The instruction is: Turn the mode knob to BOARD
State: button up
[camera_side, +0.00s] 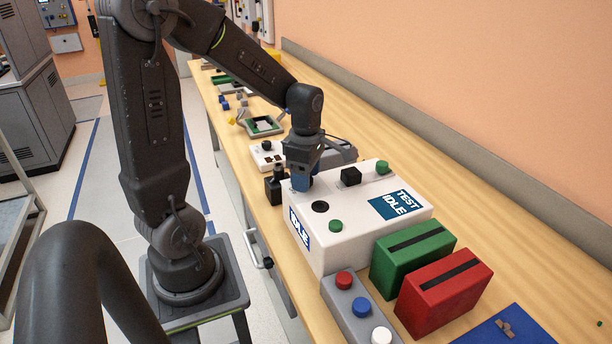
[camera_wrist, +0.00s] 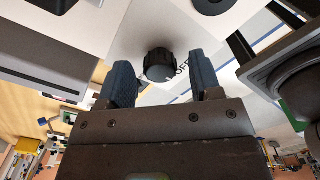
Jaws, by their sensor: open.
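A black ridged knob (camera_wrist: 159,65) stands on a white surface in the wrist view, with the letters "OFF" partly visible at its right. My gripper (camera_wrist: 161,72) is open, with one blue finger on each side of the knob; a gap shows at the right finger, and I cannot tell if the left touches. In the side view my gripper (camera_side: 302,183) points down at the rear left end of the white test box (camera_side: 345,255), and it hides the knob there. The box's blue top label (camera_side: 397,204) reads TEST IDLE. No BOARD mark is legible.
The box top also carries a black round part (camera_side: 320,206), a black block (camera_side: 351,177) and two green buttons. A black fixture (camera_side: 275,187) stands close on the left. Green (camera_side: 412,257) and red (camera_side: 444,291) slotted boxes stand in front, beside a grey button panel (camera_side: 350,300).

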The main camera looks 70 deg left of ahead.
jog(key=shift+f, duration=0.25)
jog(key=c, duration=0.9)
jog(key=shift+c, duration=0.2)
